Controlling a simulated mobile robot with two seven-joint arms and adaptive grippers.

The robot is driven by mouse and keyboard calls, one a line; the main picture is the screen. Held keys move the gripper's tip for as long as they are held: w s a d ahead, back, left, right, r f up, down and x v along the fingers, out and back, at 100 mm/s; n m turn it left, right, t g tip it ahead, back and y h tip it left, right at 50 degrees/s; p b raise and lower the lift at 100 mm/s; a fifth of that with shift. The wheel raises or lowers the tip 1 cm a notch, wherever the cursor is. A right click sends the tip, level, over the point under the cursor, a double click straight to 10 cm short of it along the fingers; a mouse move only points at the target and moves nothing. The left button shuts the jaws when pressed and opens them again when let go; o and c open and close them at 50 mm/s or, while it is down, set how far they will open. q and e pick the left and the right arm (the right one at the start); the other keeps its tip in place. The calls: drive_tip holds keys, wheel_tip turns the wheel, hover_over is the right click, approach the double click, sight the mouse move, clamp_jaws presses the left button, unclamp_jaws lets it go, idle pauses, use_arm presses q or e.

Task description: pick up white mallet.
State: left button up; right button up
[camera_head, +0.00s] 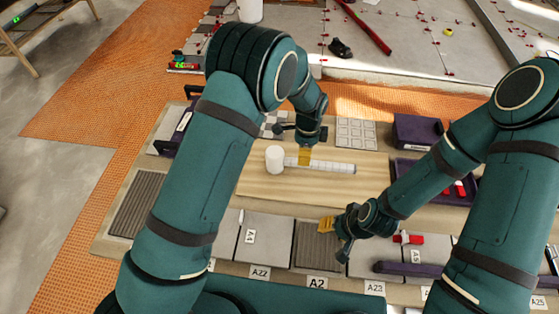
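The white mallet lies on the wooden board (240,185) in the middle of the bench. Its round white head (275,159) is at the left and its pale, banded handle (335,167) points right. My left gripper (304,157) points down at the handle just right of the head, its yellow fingertips overlapping the handle in the picture. I cannot tell whether it is closed on the handle. My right gripper (327,225) is low over the brown ribbed tile (318,247) at the front, apart from the mallet; its finger opening is unclear.
A white grid sheet (356,133) and a dark purple box (417,131) are behind the board. A purple tray (403,168) with red pieces is at right. A dark ribbed tile (137,204) lies left.

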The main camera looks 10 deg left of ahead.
sight(311, 164)
use_arm(q)
drive_tip(key=shift+f, duration=2.85)
drive_tip(key=shift+c, duration=0.4)
drive_tip(key=shift+s, duration=0.1)
clamp_jaws()
